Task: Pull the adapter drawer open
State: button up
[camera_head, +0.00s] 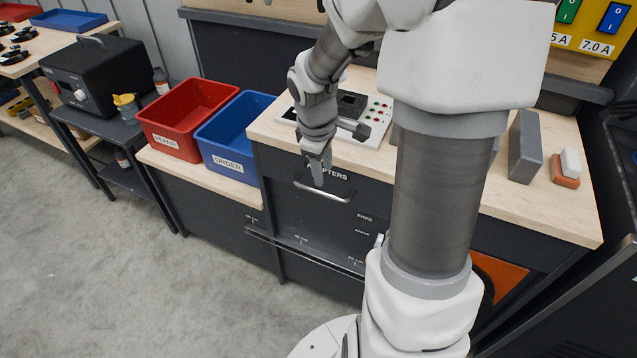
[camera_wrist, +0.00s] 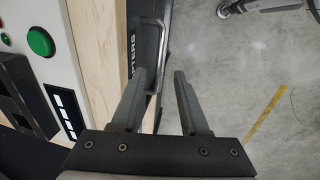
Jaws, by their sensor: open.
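The adapter drawer (camera_head: 285,176) is a dark front under the wooden bench top, with white lettering of which "PTERS" can be read. It looks closed, flush with the cabinet. Its silver bar handle (camera_head: 323,190) runs across the front; in the wrist view the handle (camera_wrist: 152,50) lies beyond the fingertips, near the left finger. My gripper (camera_head: 318,180) points down in front of the drawer at the handle. Whether a finger touches the handle cannot be told.
A red bin (camera_head: 187,118) and a blue bin (camera_head: 235,140) stand left of the drawer on a lower bench. A panel with coloured buttons (camera_head: 368,120) sits on the bench top above. Floor in front is clear.

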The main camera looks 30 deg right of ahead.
aim_at(326, 193)
jog(key=f, duration=0.2)
jog(key=f+b, duration=0.1)
jog(key=f, duration=0.2)
jog(key=w+d+f+b, duration=0.1)
jog(key=f, duration=0.1)
jog(key=shift+d+f, duration=0.1)
jog(key=shift+f, duration=0.3)
jog(key=shift+c, duration=0.3)
grip_shut()
dwell(0.7)
